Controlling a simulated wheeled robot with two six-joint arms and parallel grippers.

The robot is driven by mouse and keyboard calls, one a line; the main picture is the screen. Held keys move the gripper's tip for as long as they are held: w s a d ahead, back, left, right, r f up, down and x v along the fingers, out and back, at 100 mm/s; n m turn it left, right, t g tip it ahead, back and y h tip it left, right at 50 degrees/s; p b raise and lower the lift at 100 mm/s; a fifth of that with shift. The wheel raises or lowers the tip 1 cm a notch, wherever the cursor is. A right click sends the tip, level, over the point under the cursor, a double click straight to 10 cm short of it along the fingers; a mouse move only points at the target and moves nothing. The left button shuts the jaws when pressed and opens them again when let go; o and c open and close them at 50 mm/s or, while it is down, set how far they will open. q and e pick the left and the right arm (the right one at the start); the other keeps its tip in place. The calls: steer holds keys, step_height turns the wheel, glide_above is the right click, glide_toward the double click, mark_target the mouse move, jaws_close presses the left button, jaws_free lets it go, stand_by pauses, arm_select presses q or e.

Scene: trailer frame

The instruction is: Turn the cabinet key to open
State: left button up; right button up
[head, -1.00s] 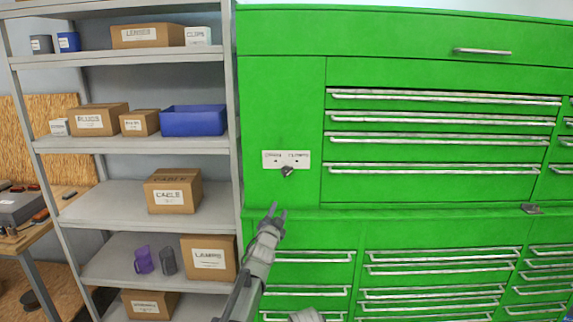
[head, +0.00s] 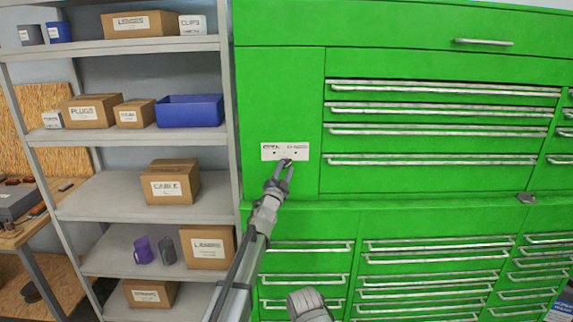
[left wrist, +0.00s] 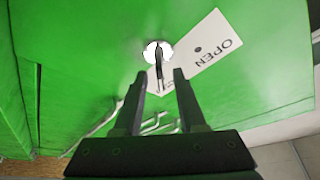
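The cabinet key (head: 287,162) sits in a round lock on the green cabinet (head: 280,100), just below a white label plate (head: 270,152). In the left wrist view the key (left wrist: 160,65) hangs from a bright round lock face, and the plate (left wrist: 215,55) reads OPEN; its other word is partly hidden. My left gripper (head: 281,175) is at the key from below. In the left wrist view its two fingers (left wrist: 160,80) are spread, with the key's near end between the tips and a gap on each side.
A grey shelf rack (head: 150,138) with boxes, mugs and a blue bin (head: 190,111) stands left of the cabinet. Drawer handles (head: 430,160) stick out to the right of the lock. A ledge (head: 400,205) runs below it.

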arm_select(q)
steer(key=shift+x, duration=1.1)
jaws_close()
